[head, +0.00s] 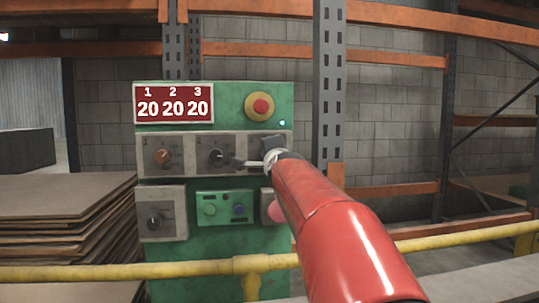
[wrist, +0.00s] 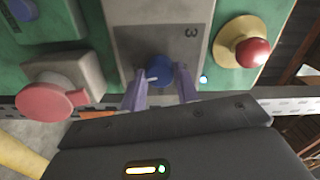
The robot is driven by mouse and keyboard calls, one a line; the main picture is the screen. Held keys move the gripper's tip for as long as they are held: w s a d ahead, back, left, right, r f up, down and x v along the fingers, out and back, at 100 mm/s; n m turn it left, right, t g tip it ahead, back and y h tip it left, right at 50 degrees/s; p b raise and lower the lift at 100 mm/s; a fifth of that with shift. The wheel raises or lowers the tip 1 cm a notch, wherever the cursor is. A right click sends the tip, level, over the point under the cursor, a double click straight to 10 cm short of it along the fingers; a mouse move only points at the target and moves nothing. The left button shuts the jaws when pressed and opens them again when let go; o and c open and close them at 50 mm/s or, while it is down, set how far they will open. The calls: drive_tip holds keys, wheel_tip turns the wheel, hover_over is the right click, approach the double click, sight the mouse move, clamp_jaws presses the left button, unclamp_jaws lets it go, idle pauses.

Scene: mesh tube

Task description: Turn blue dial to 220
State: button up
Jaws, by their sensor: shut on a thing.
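The blue dial (wrist: 159,71) sits on a grey plate (wrist: 196,48) marked 3 in the wrist view. My gripper (wrist: 160,82) has a purple finger on each side of the dial and is shut on it. A small light pointer mark shows on the dial's left part. In the head view my gripper (head: 262,160) is at the right end of the middle row of dials, and my gripper and arm hide the blue dial there. The red display (head: 173,103) reads 20 under each of 1, 2 and 3.
An orange-brown dial (head: 162,156) and a black dial (head: 216,156) are to the left. A red emergency button (head: 261,106) is above and a pink-red button (wrist: 45,102) below. A yellow rail (head: 180,269) crosses in front; stacked boards (head: 60,195) lie left.

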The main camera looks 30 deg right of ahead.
idle(0.4)
drive_tip(key=o, duration=1)
drive_tip(key=shift+s, duration=0.1)
drive_tip(key=p+v, duration=0.1)
drive_tip(key=v, duration=0.6)
drive_tip(key=shift+s+a+p, duration=0.15)
drive_tip(key=shift+s+p, duration=0.15)
drive_tip(key=shift+s, duration=0.05)
